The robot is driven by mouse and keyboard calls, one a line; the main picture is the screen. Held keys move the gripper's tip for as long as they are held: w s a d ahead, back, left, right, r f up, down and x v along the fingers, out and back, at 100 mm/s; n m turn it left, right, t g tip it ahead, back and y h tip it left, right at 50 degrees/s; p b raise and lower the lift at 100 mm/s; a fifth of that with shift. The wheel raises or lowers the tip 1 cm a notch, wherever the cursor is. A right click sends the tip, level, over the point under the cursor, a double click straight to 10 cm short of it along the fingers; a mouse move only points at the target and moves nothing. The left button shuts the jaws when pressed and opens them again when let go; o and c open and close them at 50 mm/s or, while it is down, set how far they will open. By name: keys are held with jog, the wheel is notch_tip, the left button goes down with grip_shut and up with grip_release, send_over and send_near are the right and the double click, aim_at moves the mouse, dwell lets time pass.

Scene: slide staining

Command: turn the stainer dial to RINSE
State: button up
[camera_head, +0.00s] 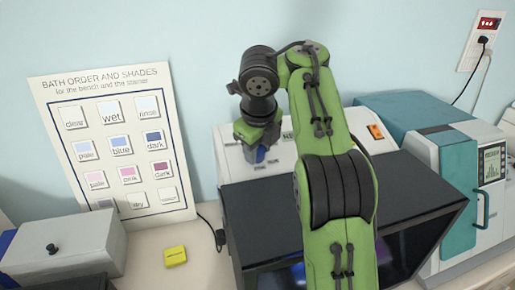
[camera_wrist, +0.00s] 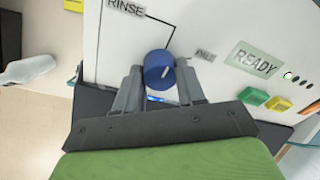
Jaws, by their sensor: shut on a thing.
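The stainer (camera_head: 232,163) is a white machine with a black front, behind my arm in the head view. Its round blue dial (camera_wrist: 152,68) shows in the wrist view on the white panel, with a pale pointer mark on its face. The RINSE label (camera_wrist: 126,8) is up and left of the dial, with a dark line running from it toward the dial. A second small label (camera_wrist: 204,54), too blurred to read, is to the right of the dial. My gripper (camera_wrist: 160,76) is shut on the dial, one finger on each side. In the head view my gripper (camera_head: 259,152) is over the stainer panel.
A READY display (camera_wrist: 255,59) and yellow and green buttons (camera_wrist: 279,104) are right of the dial. A shade chart (camera_head: 115,140) leans on the wall. A yellow block (camera_head: 175,256) and grey box (camera_head: 62,245) are left. A teal and white machine (camera_head: 440,165) stands right.

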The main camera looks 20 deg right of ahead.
jog(key=shift+n, duration=0.3)
jog(key=o, duration=1.1)
jog(key=shift+c, duration=0.2)
jog(key=p+v, duration=0.6)
jog(key=v, duration=0.9)
jog(key=shift+s+r, duration=0.2)
jog(key=shift+r, duration=0.15)
jog(key=shift+a, duration=0.15)
